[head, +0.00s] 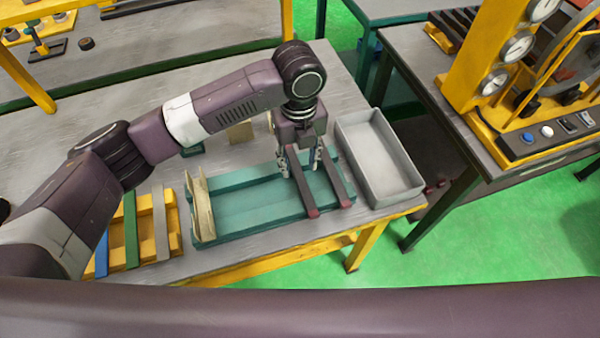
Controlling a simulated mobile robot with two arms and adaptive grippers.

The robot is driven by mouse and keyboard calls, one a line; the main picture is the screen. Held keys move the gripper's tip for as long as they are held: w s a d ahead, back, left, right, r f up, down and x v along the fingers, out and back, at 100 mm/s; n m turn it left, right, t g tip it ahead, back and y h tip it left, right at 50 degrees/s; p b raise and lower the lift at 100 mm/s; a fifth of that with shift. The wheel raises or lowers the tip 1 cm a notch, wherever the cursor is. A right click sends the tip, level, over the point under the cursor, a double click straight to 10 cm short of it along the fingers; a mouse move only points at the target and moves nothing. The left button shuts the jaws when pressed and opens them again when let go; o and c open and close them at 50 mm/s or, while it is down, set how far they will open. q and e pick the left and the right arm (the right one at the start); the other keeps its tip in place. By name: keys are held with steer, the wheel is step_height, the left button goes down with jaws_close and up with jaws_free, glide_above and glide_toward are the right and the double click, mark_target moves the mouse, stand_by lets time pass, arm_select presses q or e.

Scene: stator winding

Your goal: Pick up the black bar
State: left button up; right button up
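Two dark bars with reddish near ends lie side by side on the right part of a teal tray (262,213). The left dark bar (304,194) runs up under my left gripper (301,168), and the right dark bar (340,184) lies a little to its right. My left gripper points down with its fingers apart, one on each side of the left bar. The far part of that bar is hidden by the gripper. I cannot tell whether the fingers touch it. My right gripper is not in view.
A grey bin (378,158) stands right of the tray. A yellow rack (173,222) with blue, green and grey bars is further left. A yellow machine with gauges (515,50) stands on another table.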

mark_target(300, 175)
arm_select(q)
step_height(300, 175, down, 4)
steer(key=shift+r+p, duration=0.15)
steer(key=shift+p, duration=0.65)
steer(key=shift+w+f, duration=0.15)
steer(key=shift+f, duration=0.4)
steer(key=c, duration=0.5)
jaws_close()
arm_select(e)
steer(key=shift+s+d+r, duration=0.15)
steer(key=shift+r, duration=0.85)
